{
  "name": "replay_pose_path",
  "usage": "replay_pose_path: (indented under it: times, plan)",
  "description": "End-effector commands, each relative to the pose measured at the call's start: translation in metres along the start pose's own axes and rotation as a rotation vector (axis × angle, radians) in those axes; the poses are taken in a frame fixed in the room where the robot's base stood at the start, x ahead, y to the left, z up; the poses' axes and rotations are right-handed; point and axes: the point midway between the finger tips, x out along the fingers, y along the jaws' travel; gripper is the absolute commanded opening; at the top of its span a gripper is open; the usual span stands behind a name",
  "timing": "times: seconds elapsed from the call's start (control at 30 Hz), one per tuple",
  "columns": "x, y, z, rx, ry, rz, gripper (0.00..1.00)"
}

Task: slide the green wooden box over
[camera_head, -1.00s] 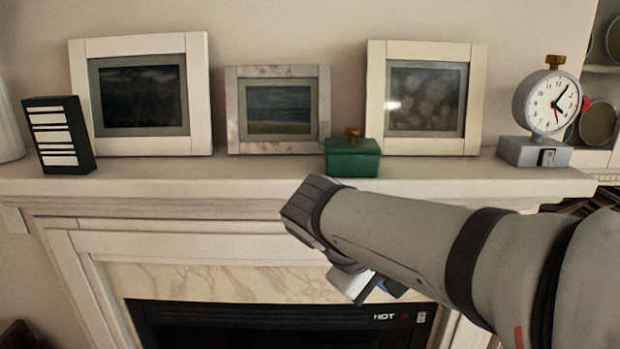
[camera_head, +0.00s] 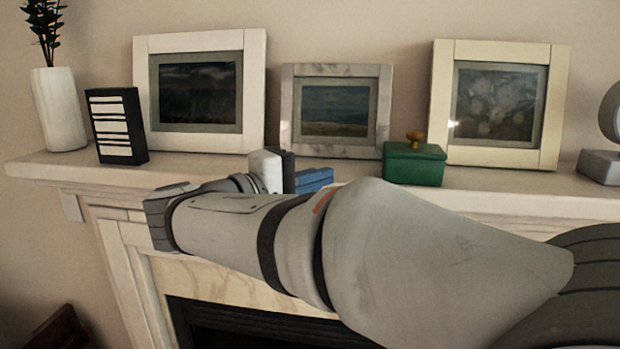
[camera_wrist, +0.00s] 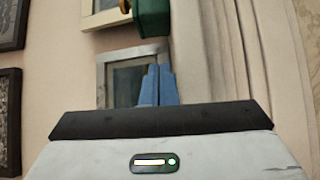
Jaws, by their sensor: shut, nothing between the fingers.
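The green wooden box (camera_head: 414,165) with a brown knob on its lid stands upright on the mantel shelf, in front of the gap between the small marble frame and the cream frame. My gripper (camera_head: 328,177) is at shelf height to the left of the box, its blue fingers pointing right towards it. A clear gap separates fingertips and box. In the wrist view the blue fingers (camera_wrist: 158,72) are shut together and empty, and the green box (camera_wrist: 153,18) shows ahead at the top edge, partly cut off.
On the mantel (camera_head: 205,166) stand a white vase (camera_head: 60,110), a black-and-white striped box (camera_head: 116,126), a dark picture in a white frame (camera_head: 250,95), the marble frame (camera_head: 335,152), the cream frame (camera_head: 555,105) and a partly cut-off clock (camera_head: 605,165). Bare shelf lies right of the green box.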

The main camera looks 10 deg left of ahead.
Motion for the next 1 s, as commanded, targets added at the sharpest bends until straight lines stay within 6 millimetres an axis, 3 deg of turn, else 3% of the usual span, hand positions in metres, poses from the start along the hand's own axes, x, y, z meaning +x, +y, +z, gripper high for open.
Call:
replay_pose_path:
  times: [0.2,0.4,1.0]
  plan:
    - [0.051,0.002,0.002,-0.001,-0.011,0.0,0.0]
    - [0.071,0.002,0.023,0.0,-0.01,0.0,0.0]
    - [0.078,-0.001,0.032,0.001,-0.004,-0.001,0.0]
